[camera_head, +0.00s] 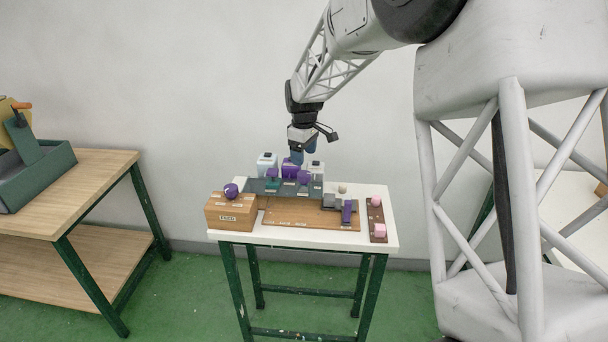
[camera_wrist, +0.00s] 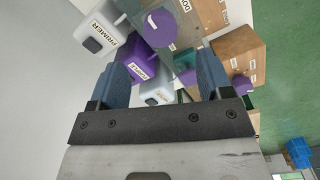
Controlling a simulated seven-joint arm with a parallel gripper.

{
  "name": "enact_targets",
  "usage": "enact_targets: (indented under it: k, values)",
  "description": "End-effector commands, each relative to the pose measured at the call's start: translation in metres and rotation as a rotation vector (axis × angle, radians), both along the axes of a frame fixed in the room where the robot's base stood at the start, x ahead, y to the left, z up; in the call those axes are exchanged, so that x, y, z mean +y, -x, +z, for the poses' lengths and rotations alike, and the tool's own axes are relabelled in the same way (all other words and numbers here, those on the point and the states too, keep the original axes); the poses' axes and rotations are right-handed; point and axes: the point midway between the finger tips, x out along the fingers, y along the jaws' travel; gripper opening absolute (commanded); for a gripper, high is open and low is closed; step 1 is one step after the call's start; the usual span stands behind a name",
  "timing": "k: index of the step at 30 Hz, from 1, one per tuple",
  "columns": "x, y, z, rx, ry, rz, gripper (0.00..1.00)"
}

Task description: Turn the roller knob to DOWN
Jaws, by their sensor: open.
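A round purple knob (camera_wrist: 160,28) stands on a grey panel (camera_wrist: 210,14) in the wrist view, beside a partly visible label beginning "DO". I take it for the roller knob; it seems to be the purple knob (camera_head: 303,177) in the head view, in front of the purple canister (camera_head: 290,168). How far it is turned cannot be told. My gripper (camera_wrist: 163,78) is open and empty, its blue fingers pointing down. In the head view my gripper (camera_head: 304,153) hangs over the back of the table, by the canisters, apart from the knob as far as I can see.
A white PRIMER canister (camera_wrist: 95,38) and another white canister (camera_head: 266,160) flank the purple one. A teal block (camera_head: 272,184) with a purple top is left of the knob. A wooden FEED box (camera_head: 230,213) stands front left; a brown strip (camera_head: 377,222) with pink blocks lies right.

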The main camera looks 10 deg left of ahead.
Motion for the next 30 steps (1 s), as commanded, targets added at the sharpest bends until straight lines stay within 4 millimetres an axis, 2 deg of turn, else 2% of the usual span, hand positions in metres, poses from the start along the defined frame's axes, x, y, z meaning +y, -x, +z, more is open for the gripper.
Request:
enact_targets:
  k: [14, 30]
  values:
    - [0.000, 0.000, -0.007, 0.001, 0.001, -0.001, 0.73]
    - [0.000, 0.000, -0.064, 0.001, 0.001, -0.001, 0.73]
